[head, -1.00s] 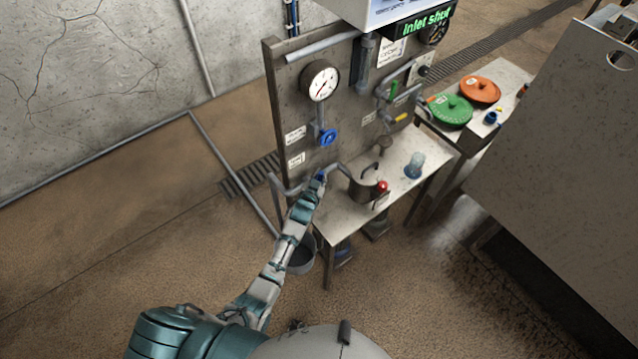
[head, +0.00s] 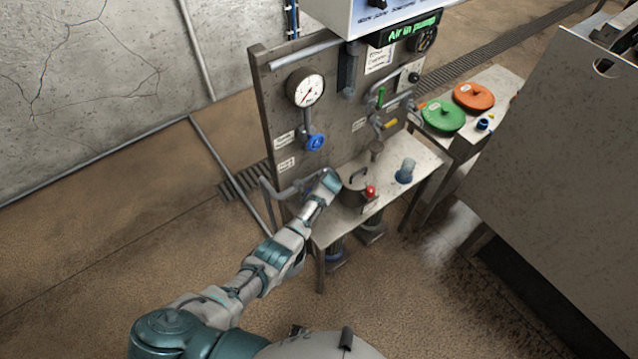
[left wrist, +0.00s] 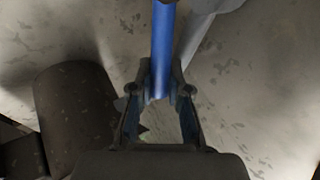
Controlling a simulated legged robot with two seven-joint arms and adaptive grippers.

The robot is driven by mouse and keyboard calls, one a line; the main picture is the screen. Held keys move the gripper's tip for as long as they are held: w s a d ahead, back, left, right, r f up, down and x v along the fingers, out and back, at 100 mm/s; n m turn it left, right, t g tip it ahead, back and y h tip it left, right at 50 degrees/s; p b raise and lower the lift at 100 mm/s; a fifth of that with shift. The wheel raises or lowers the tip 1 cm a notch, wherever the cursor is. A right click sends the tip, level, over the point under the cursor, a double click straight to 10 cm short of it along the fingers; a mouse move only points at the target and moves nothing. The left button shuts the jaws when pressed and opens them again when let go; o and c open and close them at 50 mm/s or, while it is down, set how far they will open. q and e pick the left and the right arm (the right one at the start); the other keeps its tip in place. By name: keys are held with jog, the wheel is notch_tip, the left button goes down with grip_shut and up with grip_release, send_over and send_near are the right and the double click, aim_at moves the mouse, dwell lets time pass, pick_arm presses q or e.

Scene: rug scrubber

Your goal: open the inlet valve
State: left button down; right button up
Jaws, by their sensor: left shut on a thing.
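My left gripper (head: 329,181) is at the pipe along the front left of the bench, beside the pot. In the left wrist view its fingers (left wrist: 161,88) are shut on a blue lever (left wrist: 163,42), which looks to be the inlet valve's handle. The lever runs up the picture from between the fingertips. A grey pipe (left wrist: 203,28) passes beside it. In the head view my gripper hides the lever, so its angle to the pipe is unclear. The display (head: 408,30) above the panel reads "Air in pump". My right gripper is not in view.
A dark pot (head: 353,190) with a red knob (head: 371,191) stands close right of my gripper. A gauge (head: 306,89) and a blue round knob (head: 315,142) are on the panel above. A clear blue cup (head: 405,171) stands on the bench (head: 392,191). Green and orange lids lie farther right.

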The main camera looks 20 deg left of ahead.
pick_arm(q)
jog(key=shift+w+d+f+m+g+y+b, duration=0.15)
jog(key=shift+f+g+y+b, duration=0.15)
jog(key=shift+f+b, duration=0.15)
jog(key=shift+d+f+m+g+y+b, duration=0.1)
jog(key=shift+f+m+g+y+b, duration=0.15)
jog(key=shift+b, duration=0.3)
jog(key=shift+f, duration=0.1)
jog(key=shift+a+g+b, duration=0.25)
jog(key=shift+b, duration=0.15)
jog(key=shift+d, duration=0.15)
jog(key=c, duration=1.1)
grip_release()
jog(key=shift+f, duration=0.1)
jog(key=shift+w, duration=0.1)
jog(key=v, duration=1.1)
jog(key=shift+d+r, duration=0.2)
jog(key=shift+r, duration=0.15)
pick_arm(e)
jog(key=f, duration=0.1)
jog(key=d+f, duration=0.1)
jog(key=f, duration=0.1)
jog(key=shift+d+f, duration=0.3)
